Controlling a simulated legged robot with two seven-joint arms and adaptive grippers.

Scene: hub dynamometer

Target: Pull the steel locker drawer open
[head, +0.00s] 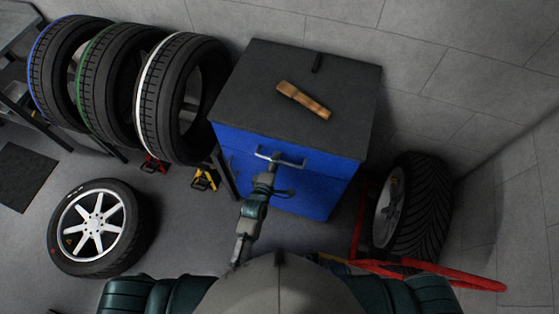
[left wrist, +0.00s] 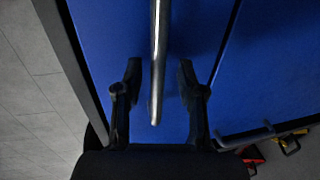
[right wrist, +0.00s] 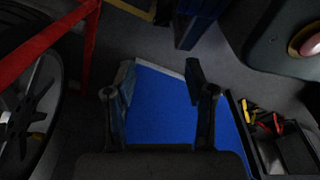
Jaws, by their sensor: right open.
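The steel locker is a blue cabinet (head: 325,195) with a dark top (head: 340,78). Its upper drawer front (head: 327,163) looks flush with the body. A pale metal bar handle (head: 290,161) crosses that front, and the bar also shows in the left wrist view (left wrist: 158,45). My left gripper (head: 268,170) is at this handle. In the left wrist view its two fingers (left wrist: 159,68) stand apart, one on each side of the bar, with visible gaps. My right gripper (right wrist: 160,68) is open and empty above a blue surface; the head view does not show it.
Several tyres stand on a rack (head: 170,98) at left; a wheel (head: 99,228) lies on the floor. A red frame (head: 430,273) with another wheel (head: 418,205) is close right.

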